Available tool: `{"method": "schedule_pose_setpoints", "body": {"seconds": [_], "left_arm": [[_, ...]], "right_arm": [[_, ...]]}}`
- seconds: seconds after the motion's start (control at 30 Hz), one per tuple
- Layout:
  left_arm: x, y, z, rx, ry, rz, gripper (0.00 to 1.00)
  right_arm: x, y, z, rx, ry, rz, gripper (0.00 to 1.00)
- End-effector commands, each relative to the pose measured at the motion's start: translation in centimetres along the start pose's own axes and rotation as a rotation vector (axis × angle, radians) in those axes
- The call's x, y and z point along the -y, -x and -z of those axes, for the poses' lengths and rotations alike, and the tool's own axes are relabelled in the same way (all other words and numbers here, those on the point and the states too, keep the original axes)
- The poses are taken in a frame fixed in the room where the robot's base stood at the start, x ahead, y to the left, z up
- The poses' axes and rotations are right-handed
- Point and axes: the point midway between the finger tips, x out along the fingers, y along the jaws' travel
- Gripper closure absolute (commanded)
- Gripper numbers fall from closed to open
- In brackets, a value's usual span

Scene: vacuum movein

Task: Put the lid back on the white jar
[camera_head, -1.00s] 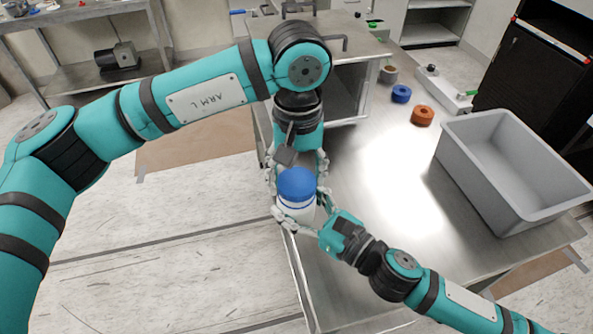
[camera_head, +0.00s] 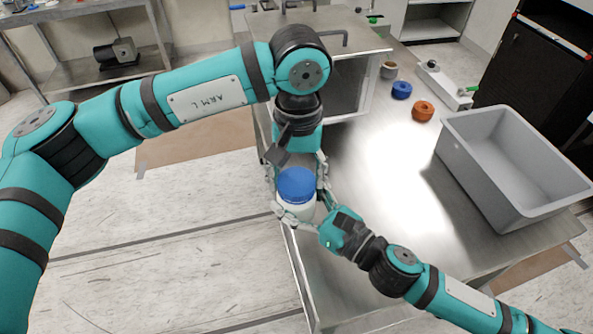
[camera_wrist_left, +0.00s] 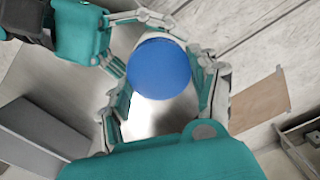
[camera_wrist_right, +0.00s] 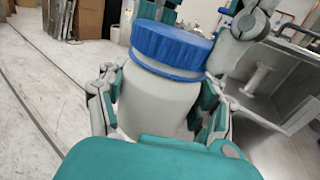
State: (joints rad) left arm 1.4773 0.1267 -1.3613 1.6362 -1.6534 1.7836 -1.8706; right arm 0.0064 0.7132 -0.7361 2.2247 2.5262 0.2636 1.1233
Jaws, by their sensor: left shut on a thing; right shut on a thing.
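The white jar (camera_head: 297,212) is held over the near left edge of the steel table. Its body fills the right wrist view (camera_wrist_right: 155,105), leaning a little. The blue lid (camera_head: 296,184) sits at the jar's mouth, with a thin blue ring just under it in the right wrist view (camera_wrist_right: 172,48). I cannot tell whether it is fully seated. My left gripper (camera_head: 297,178) comes from above and behind, with its fingers shut on the sides of the lid (camera_wrist_left: 159,68). My right gripper (camera_head: 303,206) is shut around the jar's body from the front right.
A grey bin (camera_head: 470,160) stands on the right of the steel table (camera_head: 375,185). Blue (camera_head: 401,90) and orange (camera_head: 423,110) rings and a small cup (camera_head: 388,71) lie farther back. A metal box (camera_head: 345,85) is behind my left gripper. The table's middle is clear.

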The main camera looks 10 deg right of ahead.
Motion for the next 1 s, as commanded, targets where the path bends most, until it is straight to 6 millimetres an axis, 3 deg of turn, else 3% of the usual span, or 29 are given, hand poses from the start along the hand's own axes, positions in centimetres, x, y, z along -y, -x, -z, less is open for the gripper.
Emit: {"method": "schedule_pose_setpoints", "body": {"seconds": [0.3, 0.43, 0.6, 0.87, 0.9, 1.0], "left_arm": [[-0.2, 0.05, -0.07, -0.004, -0.677, 0.0, 0.48], [-0.25, 0.01, -0.12, -0.005, -0.867, -0.001, 0.48], [-0.25, 0.0, -0.14, -0.005, -0.96, -0.001, 0.48], [-0.24, 0.01, -0.13, -0.005, -0.96, 0.0, 0.48], [-0.24, 0.01, -0.13, -0.006, -0.96, 0.0, 0.33], [-0.25, 0.01, -0.13, -0.006, -0.96, -0.001, 0.2]], "right_arm": [[0.01, 0.0, 0.05, -0.001, -0.001, 0.0, 1.0], [0.02, 0.0, 0.06, -0.001, -0.001, 0.001, 1.0], [0.02, 0.01, 0.08, -0.002, -0.001, 0.001, 1.0], [0.03, 0.01, 0.1, -0.002, -0.001, 0.001, 1.0], [0.03, 0.01, 0.1, -0.002, -0.001, 0.001, 1.0], [0.02, 0.01, 0.08, -0.002, -0.001, 0.001, 1.0]]}}
